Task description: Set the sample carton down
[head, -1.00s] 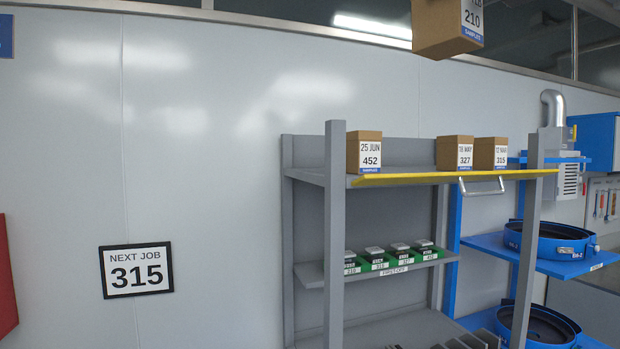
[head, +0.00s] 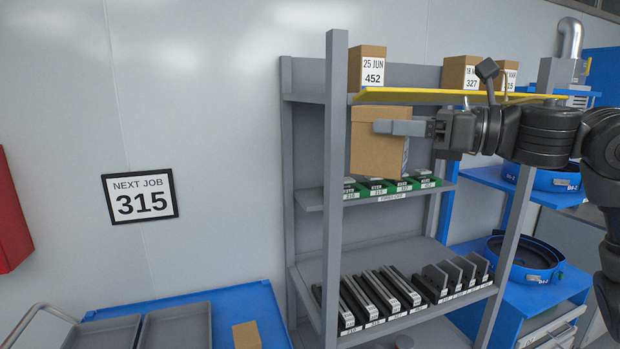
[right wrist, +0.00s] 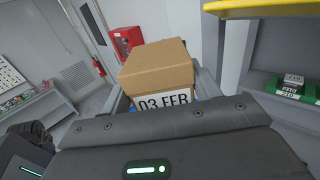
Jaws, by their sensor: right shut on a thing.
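The sample carton (head: 376,155) is a brown box in front of the grey rack, just below the yellow-edged top shelf. It shows upright, between the top shelf and the green-tray shelf, clear of the shelf below. My right gripper (head: 392,128) comes in from the right and is shut on it. In the right wrist view the carton (right wrist: 157,66) sits between the fingers, with a white label reading 03 FEB; the label's lower part is hidden. My left gripper is out of view.
Cartons 452 (head: 367,68), 327 (head: 460,72) and a partly hidden third (head: 508,74) stand on the top shelf (head: 420,96). A blue table (head: 265,312) at lower left bears grey trays (head: 178,325) and a small brown box (head: 246,335). A NEXT JOB 315 sign (head: 140,197) hangs on the wall.

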